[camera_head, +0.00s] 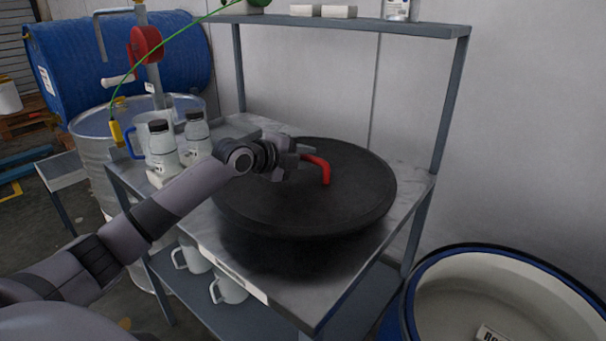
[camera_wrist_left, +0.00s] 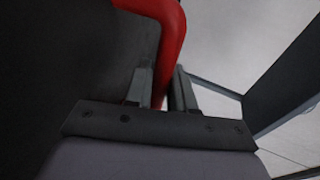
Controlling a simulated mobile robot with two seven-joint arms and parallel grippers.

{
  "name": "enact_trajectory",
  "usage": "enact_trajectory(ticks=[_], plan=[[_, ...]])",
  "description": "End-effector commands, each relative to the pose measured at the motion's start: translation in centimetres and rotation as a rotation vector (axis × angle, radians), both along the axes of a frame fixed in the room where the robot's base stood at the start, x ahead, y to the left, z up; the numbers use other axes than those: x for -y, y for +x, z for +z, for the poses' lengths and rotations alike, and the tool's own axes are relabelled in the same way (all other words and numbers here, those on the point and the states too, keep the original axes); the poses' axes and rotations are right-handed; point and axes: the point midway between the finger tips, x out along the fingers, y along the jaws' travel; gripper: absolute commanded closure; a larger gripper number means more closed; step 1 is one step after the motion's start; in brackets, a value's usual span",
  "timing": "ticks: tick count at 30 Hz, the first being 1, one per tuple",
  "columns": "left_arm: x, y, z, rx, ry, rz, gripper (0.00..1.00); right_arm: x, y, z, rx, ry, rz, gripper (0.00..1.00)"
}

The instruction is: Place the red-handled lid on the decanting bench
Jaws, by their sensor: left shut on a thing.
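The lid (camera_head: 350,205) is a large, round, black disc with a red handle (camera_head: 324,168) standing up from it. It is over the metal decanting bench (camera_head: 290,288), with a dark shadow below its front edge; I cannot tell whether it touches the top. My left gripper (camera_head: 300,162) is shut on the red handle, reaching in from the left. In the left wrist view the red handle (camera_wrist_left: 170,50) runs between the two fingers (camera_wrist_left: 160,90), with the black lid (camera_wrist_left: 65,60) beside it. My right gripper is not in view.
White bottles (camera_head: 162,145) with black caps stand on the bench's left end. Uprights carry a shelf (camera_head: 350,24) above the back. White mugs (camera_head: 229,289) sit on the lower shelf. A steel drum (camera_head: 95,160) is at left, an open blue-rimmed tub (camera_head: 500,300) at right.

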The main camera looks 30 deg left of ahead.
Motion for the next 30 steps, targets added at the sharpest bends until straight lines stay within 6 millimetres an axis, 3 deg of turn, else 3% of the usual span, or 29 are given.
enact_trajectory(ticks=[5,12,23,24,26,30], plan=[[0.0,0.0,-0.8,0.006,0.0,0.0,1.0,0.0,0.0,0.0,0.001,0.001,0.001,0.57],[0.0,0.0,-4.0,0.007,-0.001,0.001,1.0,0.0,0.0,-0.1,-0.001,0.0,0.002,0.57],[0.0,0.0,-4.4,0.008,0.001,0.001,1.0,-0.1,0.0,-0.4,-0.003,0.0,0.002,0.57],[0.0,0.0,-4.7,0.001,0.002,0.0,0.7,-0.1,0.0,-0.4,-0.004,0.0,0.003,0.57],[0.0,0.0,-4.7,0.001,0.001,0.001,0.51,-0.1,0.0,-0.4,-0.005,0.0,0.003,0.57],[0.0,0.0,-4.7,0.0,0.001,0.001,0.51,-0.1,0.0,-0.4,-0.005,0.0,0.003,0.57]])
